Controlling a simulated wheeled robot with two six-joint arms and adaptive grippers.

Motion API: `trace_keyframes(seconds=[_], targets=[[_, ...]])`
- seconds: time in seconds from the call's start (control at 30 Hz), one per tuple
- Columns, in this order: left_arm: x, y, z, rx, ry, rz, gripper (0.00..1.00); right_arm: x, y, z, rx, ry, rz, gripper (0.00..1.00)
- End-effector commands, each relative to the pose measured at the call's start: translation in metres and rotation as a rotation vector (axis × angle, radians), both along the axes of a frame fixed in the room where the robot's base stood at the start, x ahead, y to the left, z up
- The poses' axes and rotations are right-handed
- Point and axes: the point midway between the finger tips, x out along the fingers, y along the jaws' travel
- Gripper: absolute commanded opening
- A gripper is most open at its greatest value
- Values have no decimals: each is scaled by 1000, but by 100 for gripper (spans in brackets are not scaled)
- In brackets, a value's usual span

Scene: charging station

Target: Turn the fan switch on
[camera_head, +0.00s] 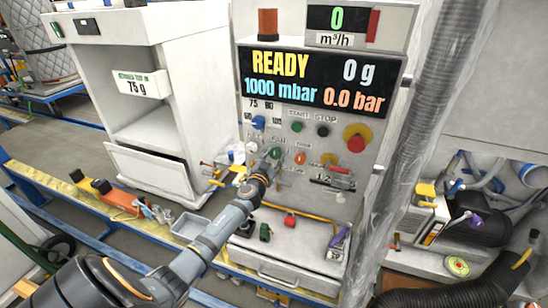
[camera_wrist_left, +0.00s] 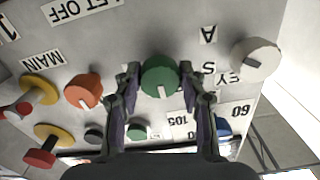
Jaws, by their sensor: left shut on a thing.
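The fan switch is a green rotary knob (camera_head: 277,152) on the front panel of the charging station, below the READY display in the head view. In the left wrist view, which shows the panel upside down, the green knob (camera_wrist_left: 160,76) has a white pointer mark on the side toward the gripper's base. My left gripper (camera_head: 268,165) reaches up to the panel from below. In the wrist view the left gripper (camera_wrist_left: 161,85) has a finger on each side of the green knob and is shut on it. My right gripper is not in view.
Close beside the green knob are an orange knob (camera_wrist_left: 84,91) and a white knob (camera_wrist_left: 257,58). A red and yellow emergency button (camera_head: 356,141) sits further right on the panel. A grey hose (camera_head: 425,120) hangs to the right. Loose parts lie on the shelf (camera_head: 300,258) below.

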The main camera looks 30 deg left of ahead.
Motion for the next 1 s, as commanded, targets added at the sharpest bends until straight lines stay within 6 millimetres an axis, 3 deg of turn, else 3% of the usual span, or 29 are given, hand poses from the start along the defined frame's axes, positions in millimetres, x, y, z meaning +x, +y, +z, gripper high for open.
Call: trace_keyframes(seconds=[0.37,1.0], targets=[[0,0,-1,81,21,0,9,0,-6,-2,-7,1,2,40],[-1,1,0,630,151,-1,9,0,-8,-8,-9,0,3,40]])
